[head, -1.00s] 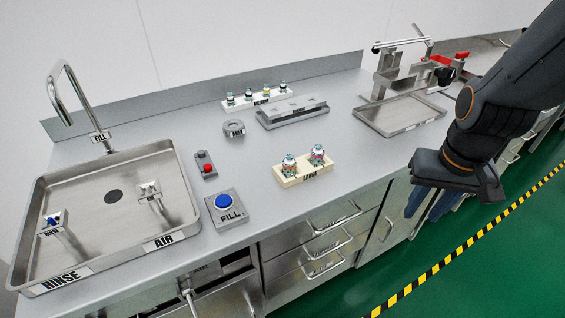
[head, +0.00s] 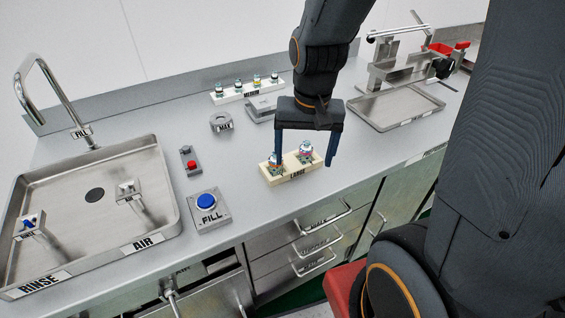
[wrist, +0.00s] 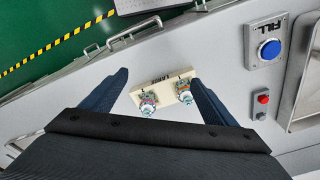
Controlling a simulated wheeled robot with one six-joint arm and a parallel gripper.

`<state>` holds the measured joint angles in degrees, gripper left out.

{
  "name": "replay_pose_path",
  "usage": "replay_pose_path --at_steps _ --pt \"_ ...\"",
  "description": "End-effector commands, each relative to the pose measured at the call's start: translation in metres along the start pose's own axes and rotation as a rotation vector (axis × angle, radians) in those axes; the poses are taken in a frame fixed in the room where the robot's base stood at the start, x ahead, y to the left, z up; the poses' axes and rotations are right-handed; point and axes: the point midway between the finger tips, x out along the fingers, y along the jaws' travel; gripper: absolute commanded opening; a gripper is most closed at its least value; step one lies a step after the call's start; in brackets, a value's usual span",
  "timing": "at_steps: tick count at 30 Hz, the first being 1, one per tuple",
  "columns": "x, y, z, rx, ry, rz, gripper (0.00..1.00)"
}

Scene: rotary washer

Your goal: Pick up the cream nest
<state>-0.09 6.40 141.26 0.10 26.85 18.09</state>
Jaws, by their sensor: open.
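The cream nest (head: 291,177) is a small cream block with a "LARGE" label on the counter, near its front edge. Two small fittings with white and teal parts stand upright in it. It also shows in the wrist view (wrist: 159,84), between my fingers but farther away. My gripper (head: 305,165) is open above the nest, pointing down, with one finger to each side. The fingers seem apart from the nest; the exact height is hard to tell. The left finger partly covers the nest's left end in the head view.
A grey block (head: 262,107) and a white nest (head: 240,92) with several fittings stand behind. A blue FILL button (head: 207,201), a red button (head: 191,165) and a sink (head: 165,190) lie left. A metal tray (head: 425,104) with a press stands right.

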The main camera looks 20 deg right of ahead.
Motion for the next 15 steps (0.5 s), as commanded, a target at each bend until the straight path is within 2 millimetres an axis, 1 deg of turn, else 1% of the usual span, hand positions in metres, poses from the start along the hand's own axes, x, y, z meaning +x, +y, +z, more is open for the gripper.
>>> replay_pose_path --at_steps 3,9,12,15 --pt "0.004 -0.010 -0.024 0.254 -0.024 0.011 0.80" --pt "0.014 -0.023 -0.059 0.675 -0.053 0.041 0.80" --pt "0.020 -0.026 -0.072 0.837 -0.061 0.056 0.80" --pt "0.024 -0.028 -0.081 0.952 -0.065 0.067 0.80"
